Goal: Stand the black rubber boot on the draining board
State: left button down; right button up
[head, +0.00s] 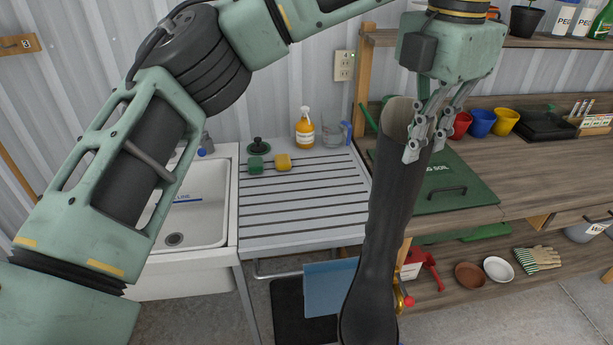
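The black rubber boot (383,230) hangs roughly upright, shaft up and slightly tilted, in front of the right edge of the draining board. My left gripper (424,148) is shut on the rim at the top of the boot's shaft. The boot's foot reaches the bottom of the head view and its sole is cut off. The ribbed draining board (300,205) lies left of the boot, beside the white sink (196,217). My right gripper does not show.
A blue towel (331,287) hangs below the front. A wooden bench (540,170) is at right. The board's middle and front are clear.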

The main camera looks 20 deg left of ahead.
aim_at(304, 197)
jog(key=i+j, duration=0.95)
